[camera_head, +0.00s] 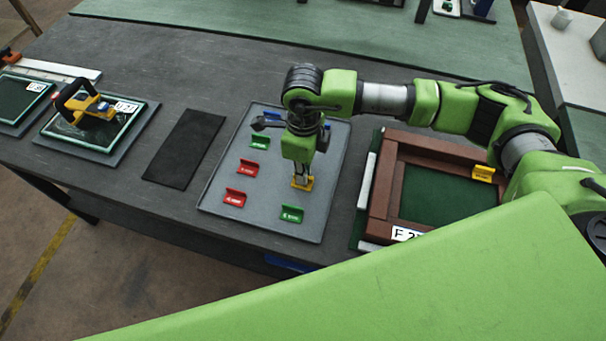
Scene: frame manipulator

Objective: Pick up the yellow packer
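A yellow packer (302,184) is on the grey tray (225,196), toward its right side. My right gripper (302,176) points down directly at this packer, with its fingertips at or just above it. The fingers and arm cover part of the packer, and I cannot tell whether they are closed on it. Another yellow packer (483,174) sits on the brown frame (379,200) at the right. My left gripper is not in view.
Red packers (235,198), a green packer (292,213) and blue packers (272,117) also lie on the tray. A dark mat (185,148) lies left of it. Glass panes (60,128), one with a yellow-and-black handle tool (92,106), lie further left. The back of the table (210,70) is clear.

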